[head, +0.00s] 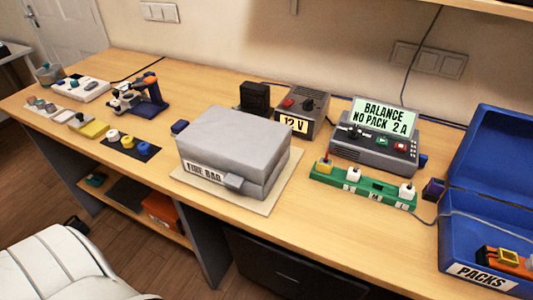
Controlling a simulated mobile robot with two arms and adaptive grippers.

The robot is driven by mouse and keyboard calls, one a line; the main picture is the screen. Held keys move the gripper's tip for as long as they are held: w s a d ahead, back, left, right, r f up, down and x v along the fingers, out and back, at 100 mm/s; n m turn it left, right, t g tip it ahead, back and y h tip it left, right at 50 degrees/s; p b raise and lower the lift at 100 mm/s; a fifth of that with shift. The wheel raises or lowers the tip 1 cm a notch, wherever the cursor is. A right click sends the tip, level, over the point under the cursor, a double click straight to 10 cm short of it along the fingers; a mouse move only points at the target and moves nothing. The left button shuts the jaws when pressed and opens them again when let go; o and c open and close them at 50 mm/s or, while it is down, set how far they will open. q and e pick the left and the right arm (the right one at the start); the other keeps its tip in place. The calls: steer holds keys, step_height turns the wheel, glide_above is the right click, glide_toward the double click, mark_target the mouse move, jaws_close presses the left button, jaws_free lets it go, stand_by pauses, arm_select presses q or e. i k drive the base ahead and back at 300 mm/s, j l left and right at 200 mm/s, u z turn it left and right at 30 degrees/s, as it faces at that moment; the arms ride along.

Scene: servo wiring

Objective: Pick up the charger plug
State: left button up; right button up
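The charger (374,150) stands at the back right of the bench with a lit display reading "BALANCE NO PACK 2 A". In front of it lies a green strip (380,197) with labelled positions. A dark purple block (433,189) is just right of the strip, near a grey cable. I cannot tell which of these is the charger plug. Neither of my grippers is in view.
A grey "FIRE BAG" box (235,145) stands mid-bench on a pale board. Behind it is a "12 V" supply (302,108). An open blue "PACKS" case (455,232) is at right. The bench front before the strip is clear. Tools and coloured pieces lie at left.

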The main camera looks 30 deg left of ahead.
mark_target(323, 165)
steer(key=u, duration=0.5)
steer(key=k+l+u, duration=0.15)
steer(key=l+u, duration=0.15)
steer(key=u, duration=0.15)
steer(key=k+l+u, duration=0.15)
steer(key=u, duration=0.3)
steer(key=k+l+u, duration=0.25)
steer(key=u, duration=0.2)
